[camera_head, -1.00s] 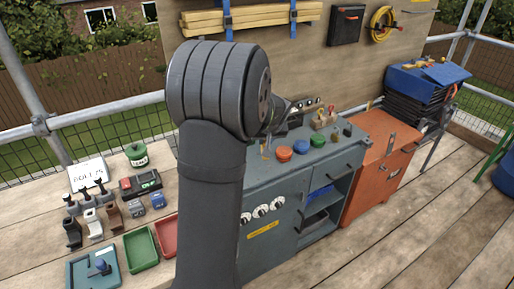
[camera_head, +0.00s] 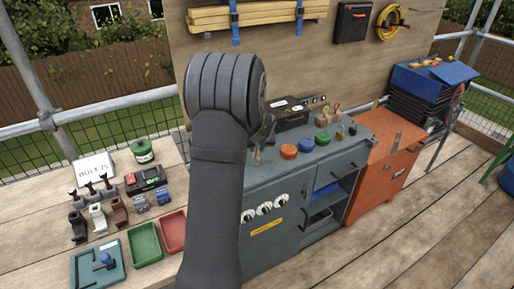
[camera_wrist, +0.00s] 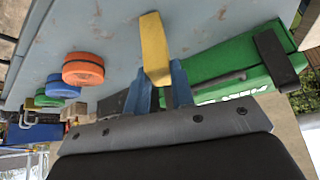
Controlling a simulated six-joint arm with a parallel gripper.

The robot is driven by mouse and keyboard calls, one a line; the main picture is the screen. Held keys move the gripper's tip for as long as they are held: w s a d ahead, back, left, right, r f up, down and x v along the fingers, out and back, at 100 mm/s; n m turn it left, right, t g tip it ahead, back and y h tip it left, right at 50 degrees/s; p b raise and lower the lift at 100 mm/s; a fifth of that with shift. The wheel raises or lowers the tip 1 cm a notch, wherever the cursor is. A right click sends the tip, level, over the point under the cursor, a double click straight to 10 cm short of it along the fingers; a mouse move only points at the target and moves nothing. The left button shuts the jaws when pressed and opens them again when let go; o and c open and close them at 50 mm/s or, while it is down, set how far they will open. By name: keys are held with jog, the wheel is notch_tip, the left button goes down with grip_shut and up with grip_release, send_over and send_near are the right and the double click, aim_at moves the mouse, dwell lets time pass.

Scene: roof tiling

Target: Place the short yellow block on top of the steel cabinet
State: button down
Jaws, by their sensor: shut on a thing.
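My gripper (camera_wrist: 160,88) has blue fingers shut on a short yellow block (camera_wrist: 155,48) in the wrist view. The block juts out beyond the fingertips over the grey top (camera_wrist: 110,30) of the steel cabinet. I cannot tell whether the block touches that top. In the head view the grey-blue steel cabinet (camera_head: 290,222) stands right of my arm, which covers its left part. My gripper (camera_head: 262,135) is mostly hidden there behind my arm, above the cabinet top, and the block cannot be made out.
Orange (camera_head: 288,151), blue (camera_head: 306,145) and green (camera_head: 322,138) round pieces stand on the cabinet top. A long green object (camera_wrist: 220,65) lies beside the block in the wrist view. An orange chest (camera_head: 385,170) adjoins the cabinet. Green (camera_head: 144,244) and red (camera_head: 173,232) trays lie at left.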

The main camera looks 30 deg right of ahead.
jog(key=shift+f, duration=0.1)
jog(key=c, duration=1.2)
grip_release()
jog(key=shift+c, duration=0.2)
jog(key=shift+s+r, duration=0.2)
jog(key=shift+r, duration=0.35)
jog(key=v, duration=1.1)
jog(key=shift+a, duration=0.1)
